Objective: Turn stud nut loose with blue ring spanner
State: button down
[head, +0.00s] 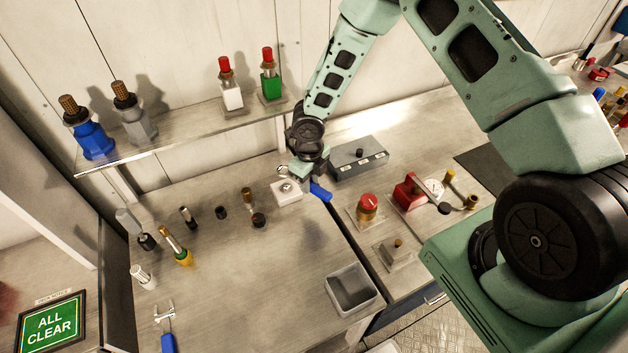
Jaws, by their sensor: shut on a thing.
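A blue-handled spanner (320,191) is at my gripper (306,172), in the middle of the head view over the bench. My gripper is shut on it. Its ring end shows in part to the left of my gripper, close to the stud nut (287,187). The nut sits on a white square block (285,195) on the bench. I cannot tell whether the ring is around the nut or only beside it. My gripper's fingers are largely hidden by the wrist.
A grey box (358,165) stands just right of my gripper. A red-topped knob (368,202) and a grey open bin (350,290) are nearer. A shelf (190,130) with bottles runs behind.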

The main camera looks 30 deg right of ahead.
jog(key=shift+s+a+f+m+b, duration=0.1)
jog(key=shift+a+f+m+b, duration=0.55)
jog(key=shift+a+m+b, duration=0.7)
jog(key=shift+s+a+f+m+b, duration=0.1)
jog(key=shift+a+f+m+b, duration=0.65)
jog(key=shift+a+m, duration=1.1)
jog(key=shift+s+a+f+m+b, duration=0.1)
jog(key=shift+a+f+m+b, duration=0.4)
jog(key=shift+a+m+b, duration=1.1)
jog(key=shift+d+f+m+b, duration=0.2)
jog(key=shift+f+b, duration=0.05)
jog(key=shift+f, duration=0.4)
jog(key=shift+d+f+m+b, duration=0.2)
jog(key=shift+f, duration=0.45)
